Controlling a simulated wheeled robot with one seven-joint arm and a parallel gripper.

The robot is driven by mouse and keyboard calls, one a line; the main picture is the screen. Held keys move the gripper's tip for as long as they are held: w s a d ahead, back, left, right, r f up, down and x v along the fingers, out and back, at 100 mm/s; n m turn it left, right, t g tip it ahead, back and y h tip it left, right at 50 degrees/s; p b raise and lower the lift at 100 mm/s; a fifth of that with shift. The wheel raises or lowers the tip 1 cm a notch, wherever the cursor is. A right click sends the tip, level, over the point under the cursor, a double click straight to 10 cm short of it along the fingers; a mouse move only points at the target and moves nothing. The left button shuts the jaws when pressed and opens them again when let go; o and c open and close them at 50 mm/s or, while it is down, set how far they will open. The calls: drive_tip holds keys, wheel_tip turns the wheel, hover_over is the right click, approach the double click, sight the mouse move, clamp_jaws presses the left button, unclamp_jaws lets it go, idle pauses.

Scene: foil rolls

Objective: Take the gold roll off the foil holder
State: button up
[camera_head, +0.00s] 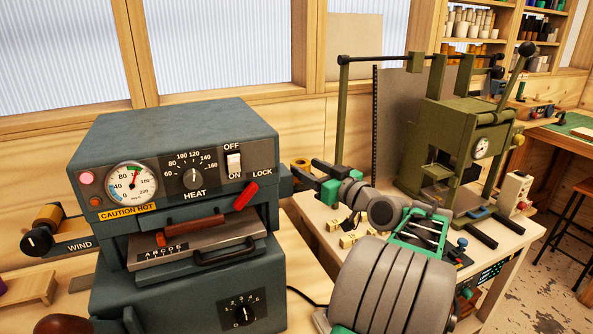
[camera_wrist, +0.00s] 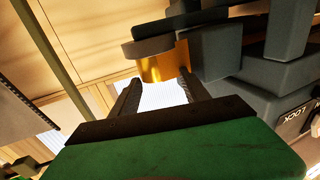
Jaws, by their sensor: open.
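The gold roll (camera_wrist: 163,66) shows in the wrist view just beyond my fingertips, with a dark round flange against one side. In the head view a small part of it (camera_head: 299,164) shows at the right side of the grey-blue hot-foil machine (camera_head: 180,125). My gripper (camera_head: 306,174) is there too, reaching left towards the machine's side. In the wrist view my gripper (camera_wrist: 158,85) has its two dark fingers apart, pointing at the roll, with bright empty space between them. The holder that bears the roll is mostly hidden in the head view.
A second gold-coloured roll (camera_head: 48,216) is by the WIND knob at the machine's left. Small brass blocks (camera_head: 350,239) lie on the bench below my arm. A green press (camera_head: 450,140) stands at the right. The machine's dark body is close to the roll.

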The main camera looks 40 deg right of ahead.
sight(307, 167)
drive_tip(key=w, duration=0.3)
drive_tip(key=w+p, duration=0.1)
drive_tip(key=shift+w+d+f, duration=0.15)
drive_tip(key=shift+d+f, duration=0.05)
drive_tip(key=shift+d, duration=0.1)
drive_tip(key=shift+c, duration=0.2)
drive_tip(key=c, duration=1.1)
